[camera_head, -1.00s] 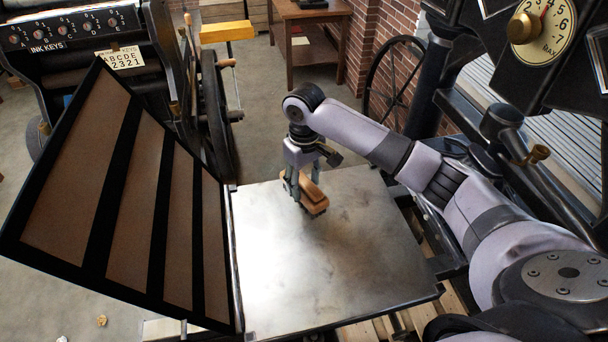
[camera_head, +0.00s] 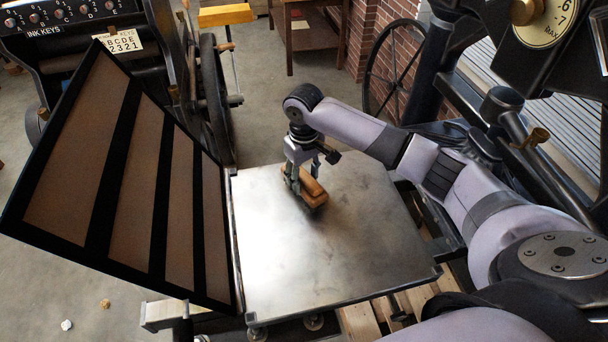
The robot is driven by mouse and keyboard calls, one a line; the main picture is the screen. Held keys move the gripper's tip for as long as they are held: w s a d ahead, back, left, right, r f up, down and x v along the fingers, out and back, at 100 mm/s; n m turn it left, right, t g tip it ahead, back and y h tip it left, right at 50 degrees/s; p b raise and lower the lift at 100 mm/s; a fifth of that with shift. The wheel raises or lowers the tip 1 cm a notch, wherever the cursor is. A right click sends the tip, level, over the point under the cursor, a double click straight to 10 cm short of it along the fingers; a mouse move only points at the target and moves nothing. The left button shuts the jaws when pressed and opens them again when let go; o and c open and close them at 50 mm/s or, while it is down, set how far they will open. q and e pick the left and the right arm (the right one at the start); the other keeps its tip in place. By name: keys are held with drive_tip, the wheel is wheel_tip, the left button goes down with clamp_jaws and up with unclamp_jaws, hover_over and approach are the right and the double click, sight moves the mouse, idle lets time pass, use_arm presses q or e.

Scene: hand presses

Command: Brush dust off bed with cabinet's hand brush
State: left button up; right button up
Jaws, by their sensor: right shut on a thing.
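The bed (camera_head: 320,262) is a flat grey metal plate in the middle of the head view, with darker smudges on its right part. The hand brush (camera_head: 313,193) has a light brown wooden body and is at the far half of the bed. My right gripper (camera_head: 304,180) points down and is shut on the brush. The brush looks at or just above the plate; I cannot tell if its underside touches. My left gripper is not in view. No cabinet can be made out for certain.
A black frame with brown panels (camera_head: 135,165) stands tilted up along the bed's left edge. A black press with a dial (camera_head: 550,25) rises at the right. A spoked wheel (camera_head: 392,75) and a wooden table (camera_head: 310,35) are behind. A wooden pallet (camera_head: 365,320) shows below the bed.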

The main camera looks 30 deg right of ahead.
drive_tip(key=shift+f, duration=0.95)
drive_tip(key=shift+d, duration=0.1)
